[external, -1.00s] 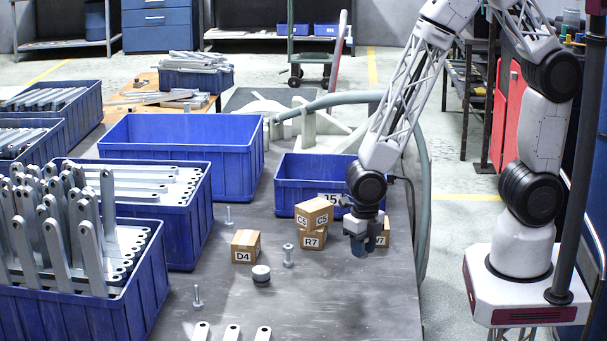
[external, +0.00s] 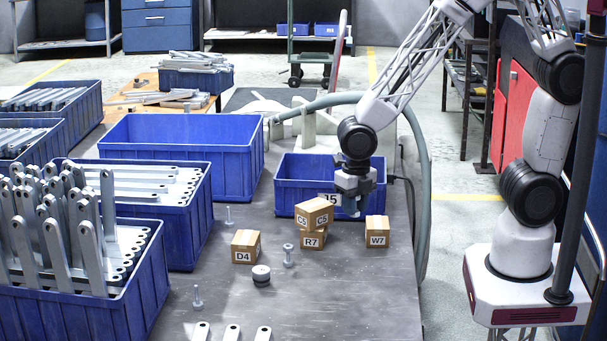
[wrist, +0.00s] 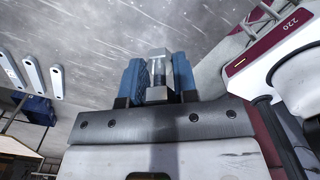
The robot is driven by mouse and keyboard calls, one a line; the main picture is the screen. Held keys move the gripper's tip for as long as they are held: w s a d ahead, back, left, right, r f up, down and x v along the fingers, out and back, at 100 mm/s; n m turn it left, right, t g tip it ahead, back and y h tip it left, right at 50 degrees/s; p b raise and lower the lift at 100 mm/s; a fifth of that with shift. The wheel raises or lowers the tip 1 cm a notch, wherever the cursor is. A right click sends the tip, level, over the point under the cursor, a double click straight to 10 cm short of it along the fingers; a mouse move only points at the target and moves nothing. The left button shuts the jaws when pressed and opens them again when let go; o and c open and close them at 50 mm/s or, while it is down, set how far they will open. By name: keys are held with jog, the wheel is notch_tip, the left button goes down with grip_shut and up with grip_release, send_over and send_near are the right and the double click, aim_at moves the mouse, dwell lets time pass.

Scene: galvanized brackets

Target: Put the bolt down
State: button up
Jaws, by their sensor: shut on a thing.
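My gripper (external: 352,204) hangs in front of the small blue bin marked 15 (external: 291,193), above the table and behind the stacked boxes. In the wrist view, the blue fingers of my gripper (wrist: 157,78) are shut on a silver bolt (wrist: 157,92). The held bolt cannot be made out in the external view. Other bolts stand upright on the table: one at the back (external: 229,216), one near the middle (external: 289,256) and one at the front left (external: 197,298).
Cardboard box C5 (external: 320,213) sits on box R7 (external: 312,241). Box W7 (external: 377,232) stands to the right, box D4 (external: 245,247) to the left. A short metal cylinder (external: 261,276) is nearby. The front right of the grey table (external: 350,300) is clear.

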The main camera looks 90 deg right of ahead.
jog(key=w+d+m, duration=0.2)
jog(key=w+d, duration=0.2)
jog(key=d, duration=0.8)
jog(key=w+d+m, duration=0.2)
jog(key=w+d, duration=0.2)
jog(key=d, duration=0.8)
jog(key=s+d+m, duration=0.2)
jog(key=d, duration=1.5)
jog(key=shift+w+f, duration=0.1)
jog(key=shift+f, duration=2.55)
jog(key=shift+f, duration=0.1)
jog(key=shift+f, duration=3.05)
jog(key=shift+f, duration=1.9)
